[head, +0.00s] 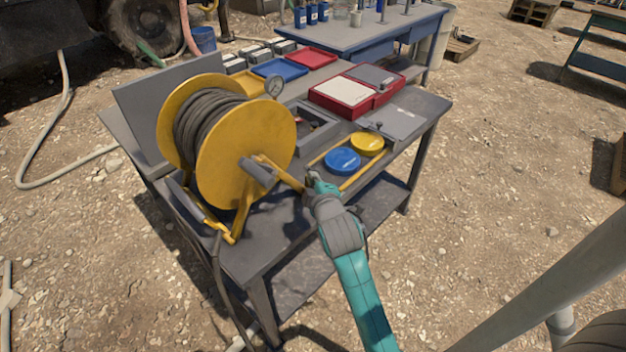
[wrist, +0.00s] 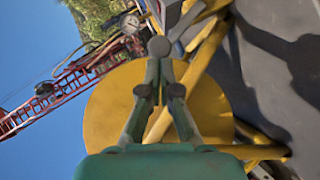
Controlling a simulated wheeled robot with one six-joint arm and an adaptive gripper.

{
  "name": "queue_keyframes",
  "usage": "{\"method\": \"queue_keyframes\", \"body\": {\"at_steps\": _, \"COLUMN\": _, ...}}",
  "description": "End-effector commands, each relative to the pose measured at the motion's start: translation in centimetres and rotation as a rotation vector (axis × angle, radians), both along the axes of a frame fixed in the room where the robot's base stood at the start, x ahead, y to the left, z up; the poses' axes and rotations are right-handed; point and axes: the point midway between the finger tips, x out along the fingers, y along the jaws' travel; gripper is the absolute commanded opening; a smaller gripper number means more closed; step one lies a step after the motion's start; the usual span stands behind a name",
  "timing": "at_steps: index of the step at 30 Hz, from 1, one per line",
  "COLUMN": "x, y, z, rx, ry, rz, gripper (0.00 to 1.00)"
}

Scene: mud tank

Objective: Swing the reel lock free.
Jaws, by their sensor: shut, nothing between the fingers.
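The yellow hose reel (head: 243,150) stands on the grey table, wound with dark hose. A yellow bar (head: 283,176) runs from the reel's hub toward my gripper; I cannot tell for sure whether it is the reel lock. A grey cylindrical handle (head: 258,172) sits at the hub. My gripper (head: 312,180) is at the bar's outer end, its fingers shut and empty. In the wrist view my gripper (wrist: 160,66) points at the reel's yellow disc (wrist: 105,105). A round grey knob (wrist: 159,47) shows just past the fingertips; whether they touch is unclear.
A blue lid (head: 342,160) and a yellow lid (head: 367,144) lie right of my gripper. A pressure gauge (head: 274,87) stands behind the reel. Red cases (head: 343,94) and a blue tray (head: 279,69) lie farther back. Open gravel (head: 480,200) is to the right.

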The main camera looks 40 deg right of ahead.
Motion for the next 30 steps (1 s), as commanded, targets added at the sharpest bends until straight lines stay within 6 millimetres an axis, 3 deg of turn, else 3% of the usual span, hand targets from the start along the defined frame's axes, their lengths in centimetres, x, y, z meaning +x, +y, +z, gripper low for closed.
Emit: {"method": "queue_keyframes", "body": {"at_steps": 30, "x": 0.1, "y": -1.8, "z": 1.0, "rx": 0.169, "ry": 0.003, "rz": -0.001, "gripper": 0.0}}
